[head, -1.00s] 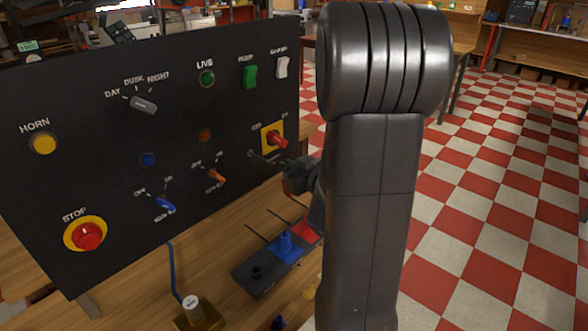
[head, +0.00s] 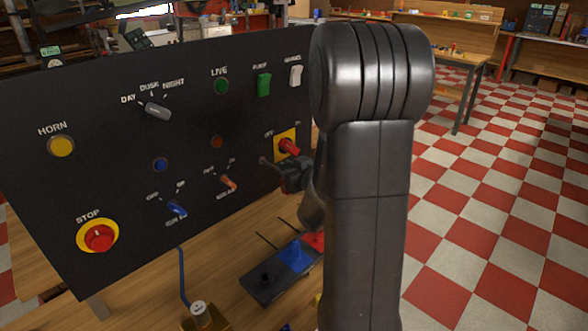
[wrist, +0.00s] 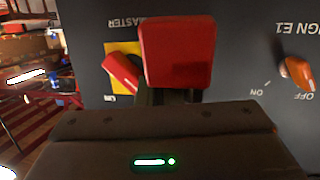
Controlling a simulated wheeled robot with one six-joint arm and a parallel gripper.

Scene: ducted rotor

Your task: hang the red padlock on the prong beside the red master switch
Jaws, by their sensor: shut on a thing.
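The red padlock (wrist: 177,52) is in my gripper's jaws in the wrist view, its red body facing the camera. Its shackle is hidden, and I cannot make the padlock out in the head view. My gripper (head: 291,174) is shut on it, close to the panel just below the red master switch (head: 289,147). The switch also shows in the wrist view (wrist: 122,72), left of the padlock, on its yellow plate (wrist: 113,49). A thin grey prong (head: 266,161) sticks out left of my gripper in the head view. Whether the padlock touches it, I cannot tell.
The black panel (head: 110,120) carries several controls, including an orange toggle (head: 228,183), a blue toggle (head: 177,208) and a stop button (head: 99,238). Below, a dark tray (head: 262,288) with a blue part (head: 295,256) and thin upright rods sits on the wooden bench.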

